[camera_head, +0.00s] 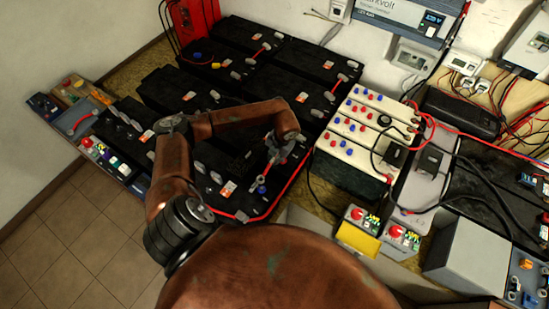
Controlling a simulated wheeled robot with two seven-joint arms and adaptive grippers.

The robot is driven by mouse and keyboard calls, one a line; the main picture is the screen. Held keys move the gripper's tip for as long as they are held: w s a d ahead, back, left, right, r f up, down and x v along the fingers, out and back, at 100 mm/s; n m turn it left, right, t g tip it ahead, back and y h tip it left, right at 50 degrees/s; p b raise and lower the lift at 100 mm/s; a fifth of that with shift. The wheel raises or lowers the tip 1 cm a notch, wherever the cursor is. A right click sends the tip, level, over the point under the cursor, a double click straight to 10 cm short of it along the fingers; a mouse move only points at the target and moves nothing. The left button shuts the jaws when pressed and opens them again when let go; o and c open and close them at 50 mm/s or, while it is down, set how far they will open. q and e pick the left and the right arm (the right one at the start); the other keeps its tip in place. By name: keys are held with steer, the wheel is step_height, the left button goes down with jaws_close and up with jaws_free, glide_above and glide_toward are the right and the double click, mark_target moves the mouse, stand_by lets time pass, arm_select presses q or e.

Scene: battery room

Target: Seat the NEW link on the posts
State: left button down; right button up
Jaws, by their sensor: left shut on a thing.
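My left gripper (272,160) points down over the front right of the black battery bank (205,160). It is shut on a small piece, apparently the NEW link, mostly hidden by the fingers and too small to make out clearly. A blue-capped post (262,190) shows just below the fingers, and a grey post cap (215,177) stands to the left. I cannot tell whether the held piece touches a post. My right gripper is not in view.
A cream battery block (365,125) with red and blue caps stands right of the gripper. A red cable (290,182) runs along the bank's front right edge. Switch boxes (398,236) with red knobs and a yellow panel (357,241) are in front. A parts tray (75,105) is at far left.

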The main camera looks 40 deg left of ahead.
arm_select(q)
step_height(320, 180, down, 7)
steer(key=b, duration=0.4)
steer(key=shift+w+r, duration=0.1)
steer(key=shift+r, duration=0.1)
stand_by(0.9)
steer(key=shift+f+b, duration=0.3)
steer(key=shift+f, duration=0.1)
stand_by(0.4)
steer(key=shift+f+b, duration=0.35)
steer(key=shift+f, duration=0.25)
stand_by(0.7)
steer(key=shift+f, duration=0.25)
stand_by(0.5)
stand_by(0.3)
steer(key=c, duration=1.9)
jaws_free()
